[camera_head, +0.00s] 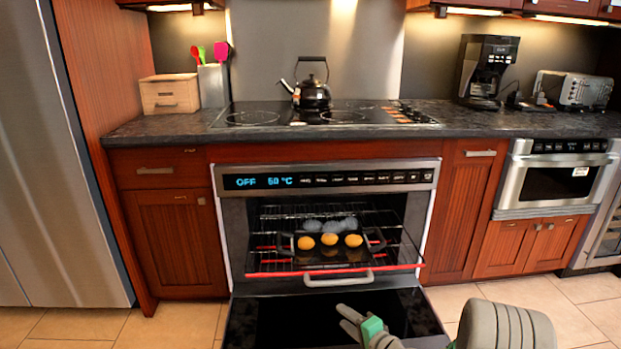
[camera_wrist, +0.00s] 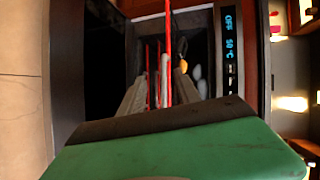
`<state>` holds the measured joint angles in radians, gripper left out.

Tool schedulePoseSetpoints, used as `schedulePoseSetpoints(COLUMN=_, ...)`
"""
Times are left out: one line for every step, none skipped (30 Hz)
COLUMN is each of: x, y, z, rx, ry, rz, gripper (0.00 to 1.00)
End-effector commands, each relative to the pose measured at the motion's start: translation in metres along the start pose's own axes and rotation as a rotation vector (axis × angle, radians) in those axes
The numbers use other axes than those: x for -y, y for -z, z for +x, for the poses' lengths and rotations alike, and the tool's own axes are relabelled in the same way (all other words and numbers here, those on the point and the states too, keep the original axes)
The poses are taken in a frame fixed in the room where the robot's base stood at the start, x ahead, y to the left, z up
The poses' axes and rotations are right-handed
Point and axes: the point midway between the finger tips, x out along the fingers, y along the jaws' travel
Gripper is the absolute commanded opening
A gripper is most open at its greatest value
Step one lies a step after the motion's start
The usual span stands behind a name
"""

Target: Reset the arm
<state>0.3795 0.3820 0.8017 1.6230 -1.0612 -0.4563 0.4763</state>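My gripper (camera_head: 342,316) is over the lowered oven door (camera_head: 285,318), in front of the oven. Its two fingers are apart and nothing is held between them. In the wrist view, my gripper (camera_wrist: 158,95) points toward the oven rack, with the red rack edge (camera_wrist: 168,40) showing beyond and between the fingers. A grey handle (camera_head: 338,279) at the front of the rack lies just past the fingertips, apparently apart from them. The rest of my arm reaches in from the lower right.
The open oven (camera_head: 325,180) holds a dark tray (camera_head: 335,258) with several yellow and grey round items on a pulled-out rack. The microwave drawer (camera_head: 555,183) at right is shut. A kettle (camera_head: 312,95) stands on the cooktop. Tiled floor is clear at right.

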Motion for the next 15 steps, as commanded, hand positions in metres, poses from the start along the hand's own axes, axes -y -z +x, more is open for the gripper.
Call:
schedulePoseSetpoints(x=0.019, y=-0.003, z=-0.004, rx=0.018, ry=-0.017, rz=-0.039, gripper=0.4)
schedulePoseSetpoints(x=0.026, y=-0.006, z=-0.005, rx=0.031, ry=-0.03, rz=-0.062, gripper=0.4)
schedulePoseSetpoints(x=0.036, y=-0.009, z=-0.007, rx=0.049, ry=-0.05, rz=-0.097, gripper=0.4)
schedulePoseSetpoints(x=0.043, y=-0.012, z=-0.009, rx=0.063, ry=-0.065, rz=-0.123, gripper=0.4)
schedulePoseSetpoints(x=0.053, y=-0.015, z=-0.012, rx=0.078, ry=-0.083, rz=-0.154, gripper=0.4)
schedulePoseSetpoints(x=0.065, y=-0.019, z=-0.015, rx=0.1, ry=-0.108, rz=-0.197, gripper=0.4)
schedulePoseSetpoints(x=0.074, y=-0.022, z=-0.019, rx=0.116, ry=-0.129, rz=-0.231, gripper=0.4)
schedulePoseSetpoints(x=0.084, y=-0.025, z=-0.023, rx=0.133, ry=-0.151, rz=-0.267, gripper=0.4)
schedulePoseSetpoints(x=0.098, y=-0.03, z=-0.03, rx=0.156, ry=-0.183, rz=-0.316, gripper=0.4)
schedulePoseSetpoints(x=0.108, y=-0.033, z=-0.035, rx=0.174, ry=-0.209, rz=-0.353, gripper=0.4)
schedulePoseSetpoints(x=0.119, y=-0.036, z=-0.042, rx=0.191, ry=-0.237, rz=-0.393, gripper=0.4)
schedulePoseSetpoints(x=0.135, y=-0.04, z=-0.052, rx=0.215, ry=-0.276, rz=-0.448, gripper=0.4)
schedulePoseSetpoints(x=0.148, y=-0.043, z=-0.061, rx=0.234, ry=-0.309, rz=-0.492, gripper=0.4)
schedulePoseSetpoints(x=0.163, y=-0.046, z=-0.072, rx=0.252, ry=-0.345, rz=-0.537, gripper=0.4)
schedulePoseSetpoints(x=0.185, y=-0.049, z=-0.089, rx=0.277, ry=-0.398, rz=-0.604, gripper=0.4)
